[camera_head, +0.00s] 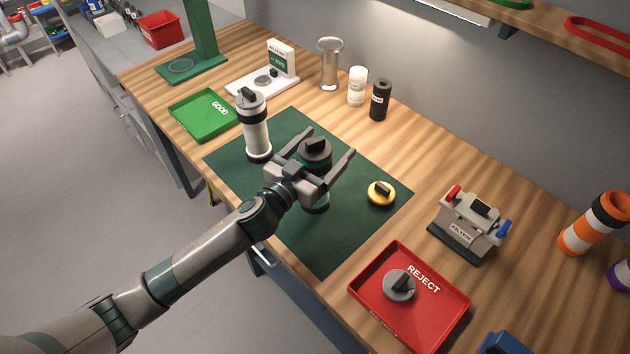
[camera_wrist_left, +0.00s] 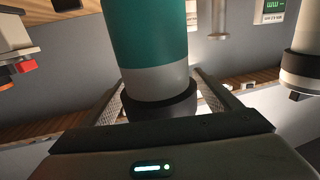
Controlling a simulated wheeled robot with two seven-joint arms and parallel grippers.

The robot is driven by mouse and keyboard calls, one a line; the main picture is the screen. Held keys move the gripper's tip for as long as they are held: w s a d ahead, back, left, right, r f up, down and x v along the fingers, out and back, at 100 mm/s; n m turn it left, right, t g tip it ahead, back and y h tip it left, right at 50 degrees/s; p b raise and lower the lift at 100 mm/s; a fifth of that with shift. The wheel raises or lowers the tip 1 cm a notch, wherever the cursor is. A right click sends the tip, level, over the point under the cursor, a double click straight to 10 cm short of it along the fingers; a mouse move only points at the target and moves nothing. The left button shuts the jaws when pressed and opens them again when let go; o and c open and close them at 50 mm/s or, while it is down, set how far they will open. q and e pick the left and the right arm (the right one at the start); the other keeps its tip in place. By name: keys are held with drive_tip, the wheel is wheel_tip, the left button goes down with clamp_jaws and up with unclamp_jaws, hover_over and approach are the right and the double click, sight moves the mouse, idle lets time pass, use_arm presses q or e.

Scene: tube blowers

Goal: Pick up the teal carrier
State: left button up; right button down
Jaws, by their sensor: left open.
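The teal carrier stands upright on the dark green mat (camera_head: 345,235), its dark grey top (camera_head: 316,148) showing between my fingers in the head view. Its middle is hidden by my gripper; a bit of its teal base shows below. In the left wrist view, which looks upside down, the teal carrier (camera_wrist_left: 148,35) fills the middle, with a grey band and a black end part. My left gripper (camera_head: 329,142) is open, with one finger on each side of the carrier. I cannot tell whether either finger touches it. My right gripper is not in view.
A white carrier (camera_head: 257,135) stands left of my gripper on the mat. A yellow disc (camera_head: 381,194) lies to the right. The green tray (camera_head: 203,114), red tray (camera_head: 440,310) with a grey disc (camera_head: 398,286), and filter box (camera_head: 468,226) stand around the mat.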

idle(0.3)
use_arm(q)
drive_tip(key=c, duration=1.6)
drive_tip(key=shift+c, duration=0.2)
drive_tip(key=shift+r, duration=0.1)
